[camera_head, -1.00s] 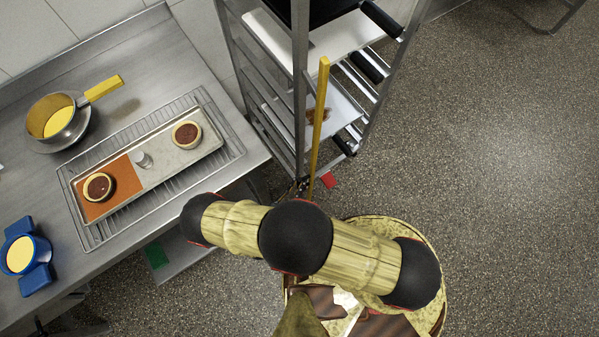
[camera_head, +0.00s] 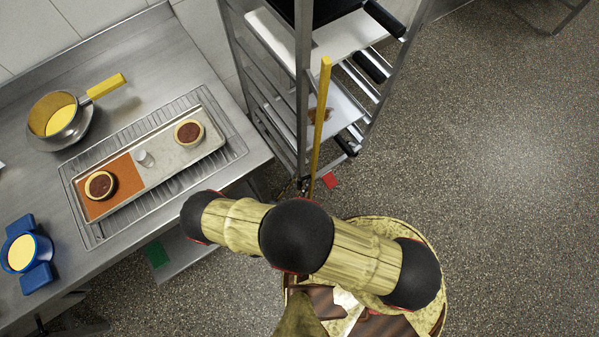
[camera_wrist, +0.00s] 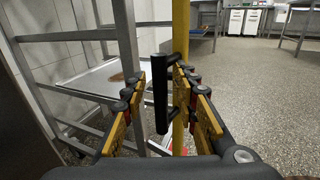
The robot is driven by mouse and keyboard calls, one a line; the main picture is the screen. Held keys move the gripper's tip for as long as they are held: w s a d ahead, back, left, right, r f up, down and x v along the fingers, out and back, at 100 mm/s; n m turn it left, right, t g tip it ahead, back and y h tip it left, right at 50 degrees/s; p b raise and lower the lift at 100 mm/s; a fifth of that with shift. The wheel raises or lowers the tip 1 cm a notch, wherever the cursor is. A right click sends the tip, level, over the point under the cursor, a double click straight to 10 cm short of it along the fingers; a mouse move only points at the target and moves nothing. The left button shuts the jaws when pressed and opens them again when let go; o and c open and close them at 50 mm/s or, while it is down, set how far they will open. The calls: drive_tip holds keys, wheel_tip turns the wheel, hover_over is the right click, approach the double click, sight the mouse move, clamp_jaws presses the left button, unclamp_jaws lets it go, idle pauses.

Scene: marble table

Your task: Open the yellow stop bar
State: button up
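The yellow stop bar (camera_head: 319,130) stands upright along the front of a metal rack in the head view. In the wrist view the yellow stop bar (camera_wrist: 180,35) runs vertically just right of centre, with a black handle (camera_wrist: 160,95) mounted on its left side. My gripper (camera_wrist: 160,78) is open in the wrist view, with one finger on each side of the handle. I see a gap between the left finger and the handle; contact on the right side is unclear. In the head view my gripper is hidden.
The metal rack (camera_head: 302,90) holds trays and shelves. Left of it is a steel table (camera_head: 215,85) with a saucepan (camera_head: 58,115), a tray (camera_head: 187,158) with two tarts and a blue-handled pot (camera_head: 25,252). The speckled floor (camera_head: 490,150) at right is clear.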

drive_tip(key=shift+r, duration=0.1)
wheel_tip(320, 180, up, 10)
drive_tip(key=shift+f, duration=0.1)
idle(0.6)
idle(0.6)
